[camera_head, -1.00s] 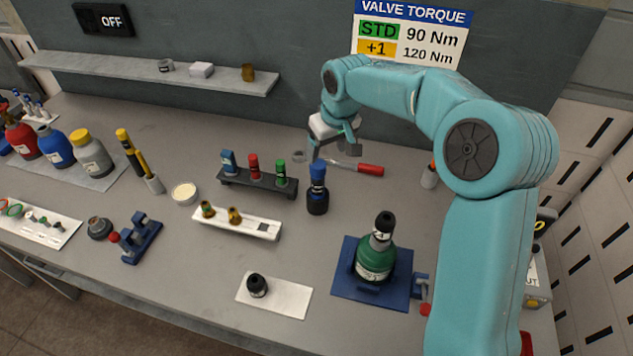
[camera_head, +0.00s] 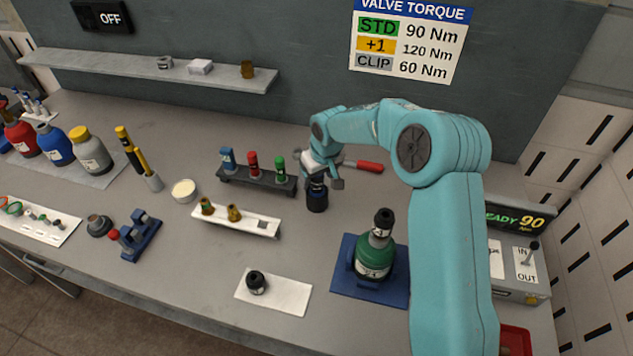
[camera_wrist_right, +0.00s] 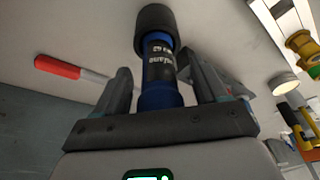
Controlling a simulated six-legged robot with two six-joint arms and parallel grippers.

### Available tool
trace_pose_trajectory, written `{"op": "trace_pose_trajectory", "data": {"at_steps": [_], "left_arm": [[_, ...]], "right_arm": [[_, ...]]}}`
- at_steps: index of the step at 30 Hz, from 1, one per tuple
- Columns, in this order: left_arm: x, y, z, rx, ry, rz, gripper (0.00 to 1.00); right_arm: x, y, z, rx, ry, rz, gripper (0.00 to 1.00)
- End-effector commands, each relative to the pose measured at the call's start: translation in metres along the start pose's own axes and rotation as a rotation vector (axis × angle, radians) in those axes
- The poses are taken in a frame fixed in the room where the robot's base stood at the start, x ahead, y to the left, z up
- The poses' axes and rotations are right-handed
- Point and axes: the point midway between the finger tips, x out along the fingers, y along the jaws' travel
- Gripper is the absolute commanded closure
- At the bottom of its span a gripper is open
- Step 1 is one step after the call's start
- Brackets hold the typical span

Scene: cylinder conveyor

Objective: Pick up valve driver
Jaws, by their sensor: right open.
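The valve driver, apparently the upright blue-and-black tool (camera_head: 317,202), stands on the bench with its upper part mostly hidden by my right gripper (camera_head: 321,182). In the right wrist view the driver (camera_wrist_right: 159,60) shows a black end, a dark label and a blue body. There my right gripper (camera_wrist_right: 154,68) is open, with one finger on each side of the driver. A gap shows beside the label; whether either finger touches the body lower down I cannot tell. My left gripper is not in view.
A rack with coloured tools (camera_head: 257,179) stands close to the left. A red-handled tool (camera_head: 364,166) lies behind. A green cylinder (camera_head: 374,257) stands on a blue base (camera_head: 343,284) in front. A white tray (camera_head: 253,224) holds brass fittings.

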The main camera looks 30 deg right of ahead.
Motion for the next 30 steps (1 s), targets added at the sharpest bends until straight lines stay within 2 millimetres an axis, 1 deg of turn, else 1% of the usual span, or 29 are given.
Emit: {"op": "trace_pose_trajectory", "data": {"at_steps": [2,3,5,6,8,9,10,19,23,26,30], "left_arm": [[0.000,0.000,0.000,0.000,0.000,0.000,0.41],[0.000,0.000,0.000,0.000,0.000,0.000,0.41],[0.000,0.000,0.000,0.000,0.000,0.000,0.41],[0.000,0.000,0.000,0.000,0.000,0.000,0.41],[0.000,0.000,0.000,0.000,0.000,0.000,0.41],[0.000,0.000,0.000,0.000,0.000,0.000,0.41],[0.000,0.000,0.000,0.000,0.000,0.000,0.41],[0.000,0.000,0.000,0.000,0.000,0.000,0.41],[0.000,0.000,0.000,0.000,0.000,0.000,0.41],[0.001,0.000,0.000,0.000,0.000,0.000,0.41],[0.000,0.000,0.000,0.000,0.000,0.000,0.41]], "right_arm": [[0.000,0.000,0.000,0.000,0.000,0.000,0.28],[-0.001,0.000,0.000,0.000,0.000,0.000,0.31],[-0.001,0.000,0.000,0.000,0.000,0.000,0.51],[-0.001,0.000,0.000,0.000,0.000,0.000,0.64],[0.000,0.000,0.000,0.000,-0.001,0.000,0.83],[0.000,0.000,0.000,0.000,-0.001,0.000,0.96],[0.000,0.000,0.001,0.000,-0.001,0.000,1.00],[-0.002,0.000,-0.001,0.000,0.002,0.000,1.00],[-0.009,0.000,-0.003,0.001,0.003,0.001,1.00],[-0.021,0.000,-0.006,0.001,0.005,0.001,1.00],[-0.046,0.000,-0.014,0.001,0.007,0.001,1.00]]}}
